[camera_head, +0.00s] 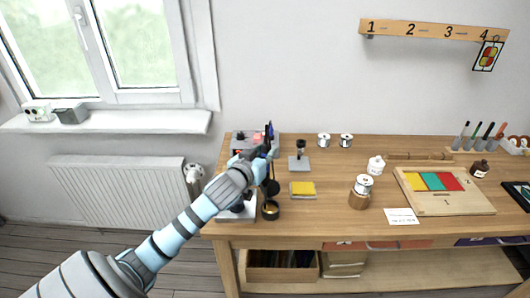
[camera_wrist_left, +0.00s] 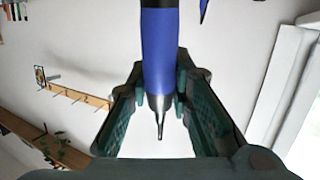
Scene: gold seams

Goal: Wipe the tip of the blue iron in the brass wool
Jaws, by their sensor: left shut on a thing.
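My left gripper (camera_head: 266,151) is above the back left of the workbench, shut on the blue iron (camera_head: 270,130). In the left wrist view the blue iron (camera_wrist_left: 160,50) runs between the two fingers (camera_wrist_left: 162,105), and its bare metal tip shows. A dark round pot with a gold-coloured filling, which looks like the brass wool (camera_head: 270,210), stands at the bench's front left. The gripper and iron are apart from it, farther back. My right gripper is not in view.
A grey station (camera_head: 240,143) stands behind my wrist. A yellow sponge (camera_head: 302,189) lies right of the pot. A small stand (camera_head: 299,163) is behind it. A jar (camera_head: 361,190) and a board with coloured panels (camera_head: 450,200) are farther right. My forearm hides part of the bench's left end.

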